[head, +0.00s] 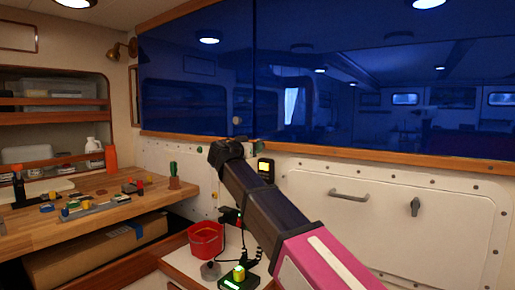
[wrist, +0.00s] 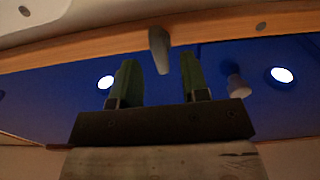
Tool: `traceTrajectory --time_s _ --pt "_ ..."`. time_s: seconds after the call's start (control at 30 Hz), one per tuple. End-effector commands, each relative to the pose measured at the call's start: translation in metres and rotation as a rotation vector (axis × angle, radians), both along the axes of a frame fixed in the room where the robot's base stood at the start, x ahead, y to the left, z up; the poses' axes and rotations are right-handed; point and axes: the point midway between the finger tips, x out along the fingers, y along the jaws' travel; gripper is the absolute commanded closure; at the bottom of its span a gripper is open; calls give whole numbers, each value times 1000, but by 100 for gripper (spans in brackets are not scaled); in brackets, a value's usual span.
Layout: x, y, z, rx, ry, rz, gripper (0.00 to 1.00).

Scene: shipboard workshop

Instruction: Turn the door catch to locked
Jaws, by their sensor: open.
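My gripper (wrist: 160,80) is open, its two green fingers pointing at the wood rail and dark blue glass. A grey lever-like catch (wrist: 159,48) shows between the fingertips in the wrist view, nearer the right finger; I cannot tell whether it touches. In the head view my gripper (head: 235,147) is by the wood rail under the glass, and I cannot make out that catch behind it. Another grey turn catch (head: 416,207) is on the white panel at right, pointing roughly downward, well clear of my gripper.
A pale round knob (wrist: 237,86) stands out beside the right finger. A bar handle (head: 348,196) is on the white panel. Below my arm are a red bucket (head: 206,242) and a small device with a yellow-green top (head: 239,275). A cluttered wooden bench (head: 120,205) is at left.

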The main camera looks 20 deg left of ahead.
Motion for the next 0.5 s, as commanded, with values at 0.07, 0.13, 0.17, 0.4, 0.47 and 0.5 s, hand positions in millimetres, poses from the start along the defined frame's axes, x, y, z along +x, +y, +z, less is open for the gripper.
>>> traceTrajectory --time_s 0.07,0.13,0.17,0.4,0.47,0.5 --pt "-18 4 -1 0 0 2 58" --pt "-30 8 0 0 -1 2 58" --pt "-35 9 0 0 -1 2 58" --pt "-61 17 0 0 1 0 58" --pt "-64 18 0 0 1 -1 58" --pt "-65 18 0 0 1 -1 58"
